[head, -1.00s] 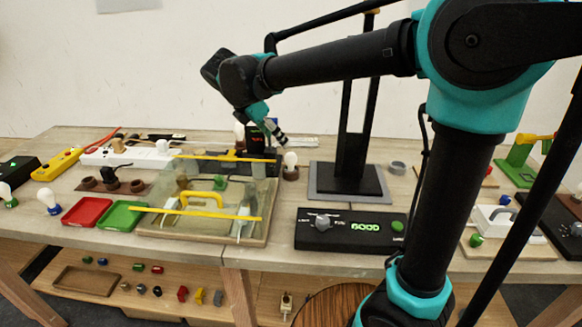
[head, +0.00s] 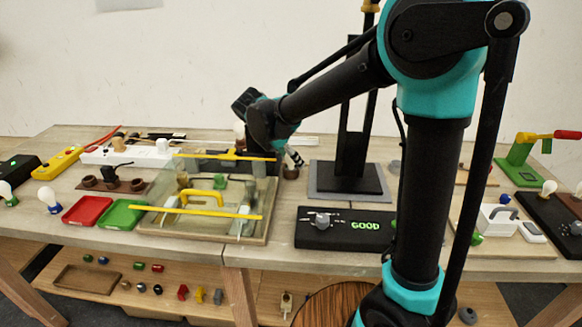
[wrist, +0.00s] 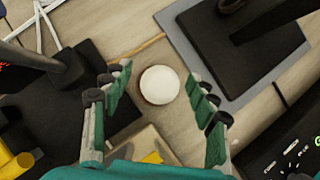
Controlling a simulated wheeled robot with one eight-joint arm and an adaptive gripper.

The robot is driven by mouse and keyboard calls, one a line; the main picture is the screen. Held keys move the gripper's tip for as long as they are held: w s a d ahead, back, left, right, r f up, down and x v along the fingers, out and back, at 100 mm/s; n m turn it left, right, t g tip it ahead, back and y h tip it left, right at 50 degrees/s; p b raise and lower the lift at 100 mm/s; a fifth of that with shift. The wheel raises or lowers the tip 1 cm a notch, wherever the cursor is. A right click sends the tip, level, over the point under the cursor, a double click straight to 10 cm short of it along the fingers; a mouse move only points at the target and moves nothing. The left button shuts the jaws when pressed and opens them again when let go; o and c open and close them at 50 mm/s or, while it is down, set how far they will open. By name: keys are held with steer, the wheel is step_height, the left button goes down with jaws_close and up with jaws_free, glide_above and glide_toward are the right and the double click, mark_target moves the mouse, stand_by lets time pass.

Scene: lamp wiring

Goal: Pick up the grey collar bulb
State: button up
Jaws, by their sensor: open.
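A round white bulb (wrist: 160,85) shows from above in the wrist view, between the two fingers of my gripper (wrist: 160,73). My gripper is open, with a gap on each side of the bulb. The bulb's collar is hidden under its globe, so its colour cannot be told. In the head view my gripper (head: 294,157) points down over a small brown holder (head: 290,173) left of the black lamp stand. The bulb there is hidden behind my arm and fingers.
The black lamp stand (head: 345,178) on its grey mat is close on the right. A clear-lidded box with yellow bars (head: 205,213) is in front left. Another bulb (head: 239,129) stands behind left. A black box reading GOOD (head: 340,240) is in front.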

jaws_close()
stand_by(0.4)
step_height(320, 180, up, 20)
stand_by(0.7)
